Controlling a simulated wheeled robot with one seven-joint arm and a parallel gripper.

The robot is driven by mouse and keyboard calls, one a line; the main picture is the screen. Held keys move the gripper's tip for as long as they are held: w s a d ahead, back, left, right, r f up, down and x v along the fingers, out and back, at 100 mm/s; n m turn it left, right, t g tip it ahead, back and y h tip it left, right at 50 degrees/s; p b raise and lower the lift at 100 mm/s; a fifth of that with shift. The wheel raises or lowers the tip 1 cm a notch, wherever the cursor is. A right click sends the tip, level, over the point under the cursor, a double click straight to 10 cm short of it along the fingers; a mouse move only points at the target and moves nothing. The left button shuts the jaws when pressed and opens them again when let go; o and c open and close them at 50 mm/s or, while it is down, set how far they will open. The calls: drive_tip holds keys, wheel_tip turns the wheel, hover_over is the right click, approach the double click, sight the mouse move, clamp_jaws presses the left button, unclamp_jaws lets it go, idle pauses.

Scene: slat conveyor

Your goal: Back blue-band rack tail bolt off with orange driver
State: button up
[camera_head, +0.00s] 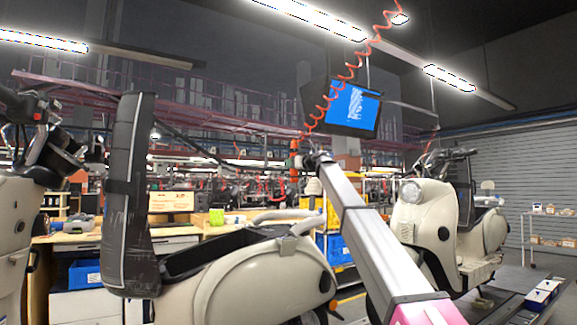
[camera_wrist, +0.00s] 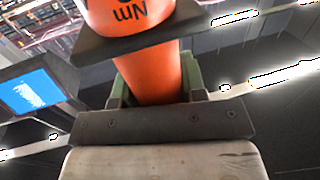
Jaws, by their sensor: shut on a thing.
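My gripper (camera_wrist: 155,90) is shut on the orange driver (camera_wrist: 152,72), with a green jaw on each side of its body. Dark letters mark the driver's wider part, and a dark plate crosses it. In the head view, the driver (camera_head: 293,146) shows small at the end of my raised arm, with my gripper (camera_head: 294,161) around it, high above the near scooter. The cream scooter (camera_head: 245,280) has a pale rear rack (camera_head: 287,222) below and left of my arm. I cannot make out a blue band or the tail bolt on it. The driver's tip is hidden.
A red coiled hose (camera_head: 345,75) hangs from above down to the driver. A blue monitor (camera_head: 352,108) hangs behind it. The upright black seat (camera_head: 130,190) stands at left. Another cream scooter (camera_head: 425,215) is at right. A workbench (camera_head: 75,236) stands behind.

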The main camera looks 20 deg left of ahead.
sight(293, 184)
drive_tip(key=shift+f, duration=4.55)
drive_tip(key=shift+d, duration=0.25)
